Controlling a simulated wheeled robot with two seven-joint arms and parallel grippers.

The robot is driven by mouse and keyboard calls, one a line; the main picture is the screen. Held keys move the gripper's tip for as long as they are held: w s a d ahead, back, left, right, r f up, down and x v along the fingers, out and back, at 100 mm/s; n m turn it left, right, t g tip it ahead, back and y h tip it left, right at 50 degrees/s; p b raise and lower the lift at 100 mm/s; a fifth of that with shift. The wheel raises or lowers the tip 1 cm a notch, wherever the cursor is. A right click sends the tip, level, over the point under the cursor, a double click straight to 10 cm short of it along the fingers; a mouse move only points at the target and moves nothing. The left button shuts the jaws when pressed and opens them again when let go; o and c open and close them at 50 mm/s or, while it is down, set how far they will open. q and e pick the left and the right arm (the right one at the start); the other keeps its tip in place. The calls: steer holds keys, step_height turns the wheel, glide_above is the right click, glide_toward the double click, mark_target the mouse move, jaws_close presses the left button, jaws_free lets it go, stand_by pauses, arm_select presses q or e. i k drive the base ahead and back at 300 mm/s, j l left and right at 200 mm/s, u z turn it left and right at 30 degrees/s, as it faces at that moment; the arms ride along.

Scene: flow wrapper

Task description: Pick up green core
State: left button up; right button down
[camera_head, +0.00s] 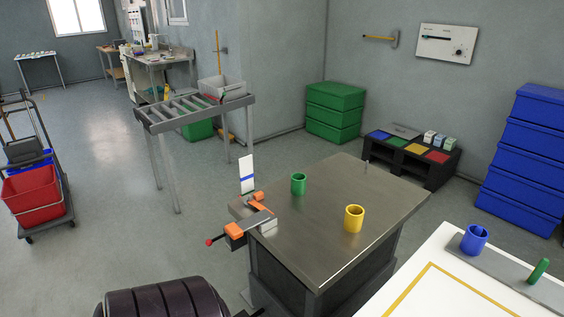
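A short green hollow cylinder (298,186) stands upright on the metal table (340,190), near its left side. A yellow hollow cylinder (353,220) stands upright on the same table, to the right and nearer. A thinner green piece (538,271) is at the right edge, on a grey strip (505,272) of the white table. It looks tilted. A blue hollow cylinder (474,239) is on that strip too. I cannot tell from the view which green piece is the core. Neither of my grippers is in view.
An orange and grey vise-like device (250,222) sits at the metal table's left corner. The white table (440,290) fills the lower right. A dark ribbed rounded object (162,301) is at the bottom. A roller stand (195,112) is behind. Open floor lies to the left.

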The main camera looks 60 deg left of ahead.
mark_target(298, 184)
steer(key=u, duration=1.75)
steer(key=k+z, duration=0.1)
steer(key=z, duration=0.4)
steer(key=k+z, duration=0.1)
steer(key=z, duration=0.4)
steer(key=l+z, duration=0.1)
steer(key=z, duration=0.35)
steer(key=u, duration=2.9)
steer(key=i+j+u, duration=0.1)
steer(key=i, duration=0.85)
steer(key=i+j+u, duration=0.1)
steer(key=i, duration=0.8)
